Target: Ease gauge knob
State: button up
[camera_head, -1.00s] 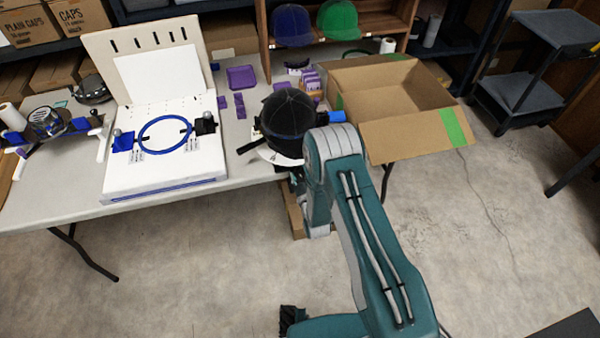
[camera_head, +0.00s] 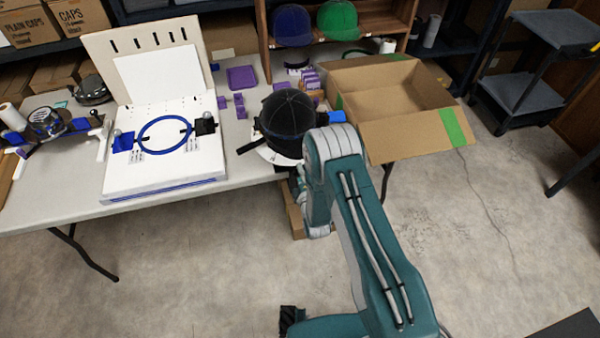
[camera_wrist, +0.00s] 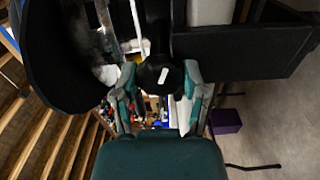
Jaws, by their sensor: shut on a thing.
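In the wrist view, a round black knob (camera_wrist: 152,72) with a short white mark on its face sits between the fingertips of my gripper (camera_wrist: 160,84). The fingers are closed on its two sides, and the white mark stands slightly tilted. In the head view, my arm covers the knob and most of my gripper. A black cap (camera_head: 287,115) sits on the station at the table's front edge, just beyond my arm. A blue part (camera_head: 331,116) shows beside the cap. I can make out no gauge reading.
A white hooping board with a blue ring (camera_head: 165,134) stands left on the table (camera_head: 60,205). An open cardboard box (camera_head: 410,138) is at the right. Small purple blocks (camera_head: 239,105) lie near the cap. The floor in front is clear.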

jog(key=shift+a+n, duration=0.15)
jog(key=shift+n, duration=1.45)
jog(key=o, duration=1.2)
jog(key=shift+a+f, duration=0.1)
jog(key=shift+c, duration=0.2)
jog(key=shift+s, duration=0.1)
jog(key=v, duration=1.1)
jog(key=shift+s, duration=0.35)
